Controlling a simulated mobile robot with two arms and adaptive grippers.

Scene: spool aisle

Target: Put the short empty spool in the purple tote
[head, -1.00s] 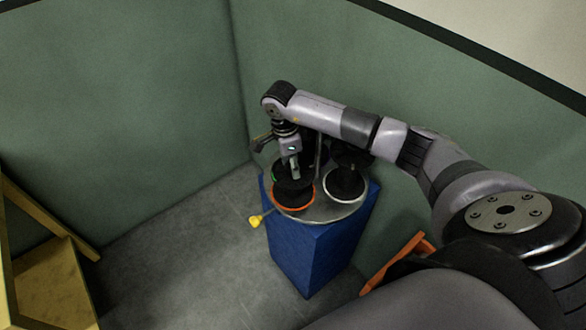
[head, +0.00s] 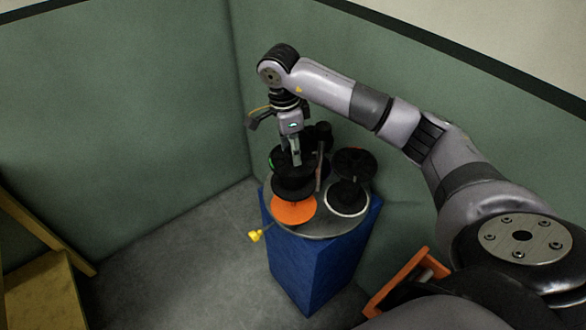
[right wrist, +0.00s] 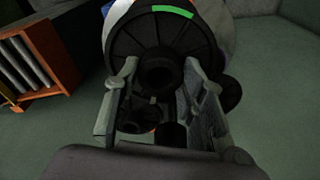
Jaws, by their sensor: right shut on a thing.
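My right gripper (head: 293,161) is shut on a black spool (head: 292,186) with a green mark on its upper flange. It holds the spool upright, a little above an orange disc (head: 294,210) on a round grey top (head: 322,227). In the right wrist view the fingers of my right gripper (right wrist: 162,92) stand on both sides of the core of the black spool (right wrist: 143,38), whose green label shows near the top edge. My left gripper is out of view. No purple tote is in view.
The grey top sits on a blue pedestal (head: 310,265) with a yellow knob (head: 255,236) at its left. Other black spools (head: 352,163) stand close behind and to the right. Green walls (head: 400,150) enclose the corner. A yellow wooden frame (head: 45,290) stands left; floor between is clear.

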